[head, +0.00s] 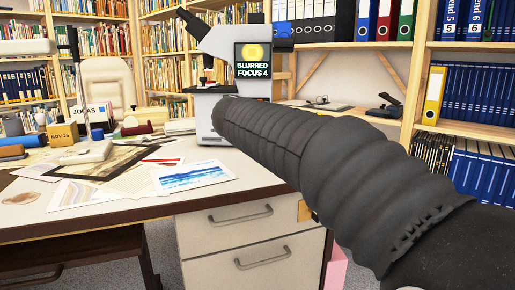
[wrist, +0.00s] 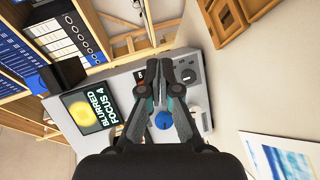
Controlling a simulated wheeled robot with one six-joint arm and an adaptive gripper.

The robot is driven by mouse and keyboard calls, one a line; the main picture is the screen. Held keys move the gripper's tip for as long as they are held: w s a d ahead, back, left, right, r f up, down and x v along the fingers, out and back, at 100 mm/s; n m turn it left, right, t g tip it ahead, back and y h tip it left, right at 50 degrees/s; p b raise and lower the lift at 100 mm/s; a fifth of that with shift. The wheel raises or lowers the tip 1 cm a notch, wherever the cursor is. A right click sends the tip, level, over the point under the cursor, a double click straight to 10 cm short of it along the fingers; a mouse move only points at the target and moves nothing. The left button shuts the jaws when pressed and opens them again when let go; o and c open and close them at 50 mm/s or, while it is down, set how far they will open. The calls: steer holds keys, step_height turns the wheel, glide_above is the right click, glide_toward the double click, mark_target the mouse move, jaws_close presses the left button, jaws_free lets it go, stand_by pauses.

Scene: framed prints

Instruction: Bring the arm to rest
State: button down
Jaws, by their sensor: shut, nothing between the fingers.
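In the wrist view my gripper (wrist: 155,85) is shut and empty, its two fingers together. Behind it shows a grey microscope with a screen (wrist: 90,108) reading "BLURRED FOCUS 4" beside a yellow disc. A blue knob (wrist: 164,120) sits on the microscope's side, partly behind the fingers. In the head view my dark ribbed arm crosses from the lower right toward the microscope (head: 207,120) on the desk, and hides part of its base. My gripper is hidden in the head view. I cannot tell whether the fingers touch the microscope.
The desk (head: 140,219) holds loose prints (head: 194,173), a date block (head: 62,134) and a name sign (head: 92,113) at the left. Drawers (head: 240,235) are under its right side. Shelves of books and binders (head: 320,20) stand behind. A chair (head: 108,85) is beyond the desk.

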steer(key=s+d+f+m+g+p, duration=0.3)
steer(key=s+d+f+m+g, duration=0.1)
steer(key=s+d, duration=0.65)
steer(key=s+f+m+g+y+p, duration=0.1)
steer(key=s+f+m+y, duration=0.1)
steer(key=s+f, duration=0.3)
steer(key=s+d+f+m+g+y+p, duration=0.1)
steer(key=s+f, duration=0.4)
steer(key=s, duration=0.8)
steer(key=s+d+f+m+g+y+p, duration=0.1)
steer(key=s+f+m+g+y+p, duration=0.1)
steer(key=s, duration=0.7)
step_height(320, 180, down, 3)
steer(key=m+y+p, duration=0.1)
steer(key=m, duration=0.1)
steer(key=shift+m, duration=0.3)
